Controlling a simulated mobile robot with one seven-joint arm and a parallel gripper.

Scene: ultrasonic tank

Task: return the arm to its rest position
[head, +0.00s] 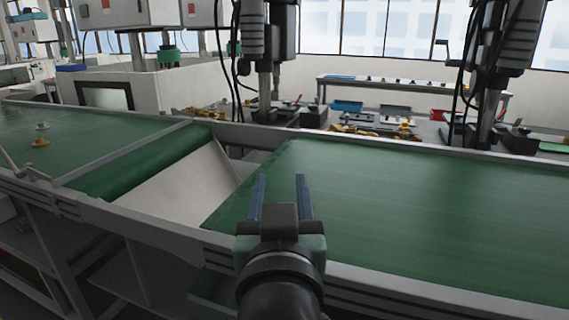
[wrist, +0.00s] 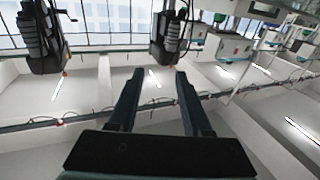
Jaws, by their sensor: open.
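My gripper (head: 280,183) is in the lower middle of the head view. Its two dark fingers are apart and point away over the near left corner of the right green conveyor belt. Nothing is between them. In the wrist view my gripper (wrist: 153,75) also shows open and empty, with the hall, its machines and windows beyond. My arm comes in from the bottom edge of the head view.
The right green belt (head: 420,205) is bare. A pale chute (head: 180,188) lies between it and the left green belt (head: 90,135), which carries a small yellow part (head: 40,142) and a grey part (head: 43,126). Drill-like machines (head: 270,40) stand behind the belts.

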